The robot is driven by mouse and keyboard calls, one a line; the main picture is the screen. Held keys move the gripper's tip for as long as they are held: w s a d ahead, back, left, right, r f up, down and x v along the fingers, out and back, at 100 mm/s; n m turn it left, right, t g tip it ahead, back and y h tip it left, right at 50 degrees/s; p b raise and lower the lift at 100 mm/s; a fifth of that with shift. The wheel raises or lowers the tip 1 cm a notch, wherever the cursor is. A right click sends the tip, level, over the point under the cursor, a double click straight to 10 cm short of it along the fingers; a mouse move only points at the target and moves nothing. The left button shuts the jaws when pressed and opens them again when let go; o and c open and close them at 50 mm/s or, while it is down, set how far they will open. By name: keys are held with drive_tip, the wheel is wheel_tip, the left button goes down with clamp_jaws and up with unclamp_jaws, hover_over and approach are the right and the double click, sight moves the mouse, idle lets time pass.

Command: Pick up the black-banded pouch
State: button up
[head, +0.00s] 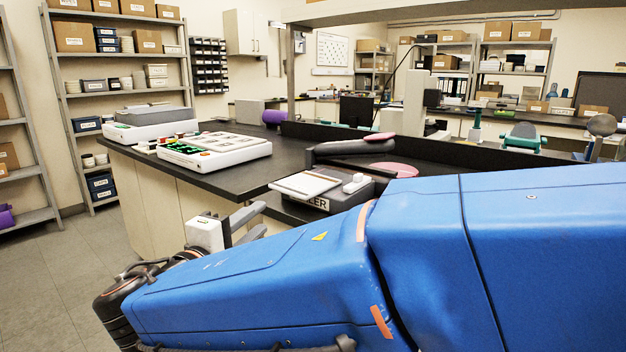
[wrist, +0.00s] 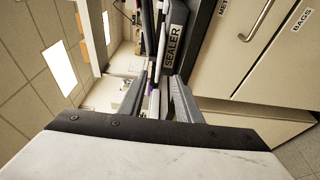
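I cannot make out a black-banded pouch in either view. My gripper (head: 250,224) is in front of the dark bench, left of the sealer, with its two grey fingers apart and nothing seen between them. In the wrist view the fingers (wrist: 158,98) are also apart. The sealer (head: 350,196) sits on the bench in front of the gripper, with a flat white panel (head: 305,184) at its left. Its label also shows in the wrist view (wrist: 173,45). My blue arm hides much of the bench's near right part.
A white tray-like unit (head: 214,150) with pale squares and green parts sits on the bench (head: 262,177). A grey-and-white machine (head: 150,122) stands behind it. A pink disc (head: 393,170) lies right of the sealer. Cabinet fronts (wrist: 250,60) fill the wrist view's right. Floor at left is clear.

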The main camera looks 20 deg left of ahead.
sight(290, 194)
drive_tip(key=w, duration=0.8)
drive_tip(key=w+d, duration=0.1)
drive_tip(key=w, duration=0.3)
drive_tip(key=shift+w+d, duration=0.1)
drive_tip(key=shift+w+d+f, duration=0.1)
drive_tip(key=shift+w+d, duration=0.05)
drive_tip(key=shift+w, duration=0.7)
drive_tip(key=shift+w+d+r, duration=0.1)
drive_tip(key=shift+w+d, duration=0.1)
drive_tip(key=shift+w, duration=0.65)
drive_tip(key=shift+w+d+f, duration=0.1)
drive_tip(key=shift+w+d, duration=0.05)
drive_tip(key=shift+w, duration=0.7)
clamp_jaws()
